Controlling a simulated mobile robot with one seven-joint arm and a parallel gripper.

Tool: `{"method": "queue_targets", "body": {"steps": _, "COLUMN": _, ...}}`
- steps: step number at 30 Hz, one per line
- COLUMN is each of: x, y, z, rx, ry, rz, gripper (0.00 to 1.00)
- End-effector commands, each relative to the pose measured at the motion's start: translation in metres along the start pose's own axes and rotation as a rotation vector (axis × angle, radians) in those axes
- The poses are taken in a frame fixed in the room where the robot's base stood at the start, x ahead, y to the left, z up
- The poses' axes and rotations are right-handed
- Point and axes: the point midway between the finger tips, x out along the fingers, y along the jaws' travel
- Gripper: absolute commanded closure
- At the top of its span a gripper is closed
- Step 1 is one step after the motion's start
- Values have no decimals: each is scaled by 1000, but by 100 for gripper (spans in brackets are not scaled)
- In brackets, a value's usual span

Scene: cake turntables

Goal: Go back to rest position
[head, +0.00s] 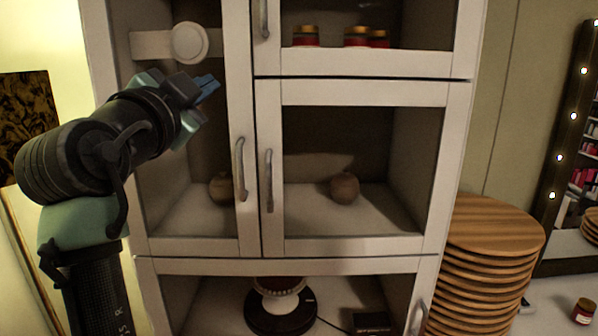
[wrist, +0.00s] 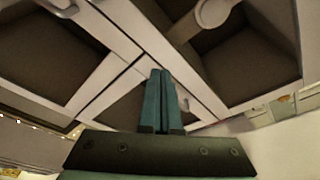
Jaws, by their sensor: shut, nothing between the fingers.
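My gripper (head: 208,86) is raised at the upper left of the head view, in front of the cabinet's left glass door. Its fingers point up and to the right. In the wrist view the two fingers (wrist: 161,100) stand side by side and touch, with nothing between them. The white cabinet (head: 350,262) fills the middle of the head view and lies beyond the fingers in the wrist view.
Cabinet doors carry metal handles (head: 240,168). Jars (head: 306,36) and round brown objects (head: 344,188) sit inside. A cake turntable (head: 280,312) stands low inside. Stacked wooden boards (head: 488,240) and a lit mirror (head: 566,130) are at right.

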Motion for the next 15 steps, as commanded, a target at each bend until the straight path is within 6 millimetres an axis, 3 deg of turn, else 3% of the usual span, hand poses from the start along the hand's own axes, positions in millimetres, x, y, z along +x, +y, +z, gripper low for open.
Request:
{"method": "queue_targets", "body": {"steps": 1, "x": -8, "y": 13, "z": -18, "rx": -61, "ry": 23, "rz": -47, "gripper": 100}}
{"method": "queue_targets", "body": {"steps": 5, "x": -40, "y": 28, "z": -65, "rx": -239, "ry": 108, "rz": -179, "gripper": 100}}
{"method": "queue_targets", "body": {"steps": 9, "x": -92, "y": 39, "z": -116, "rx": -439, "ry": 254, "rz": -298, "gripper": 100}}
{"method": "queue_targets", "body": {"steps": 15, "x": -166, "y": 43, "z": -168, "rx": -659, "ry": 462, "rz": -386, "gripper": 100}}
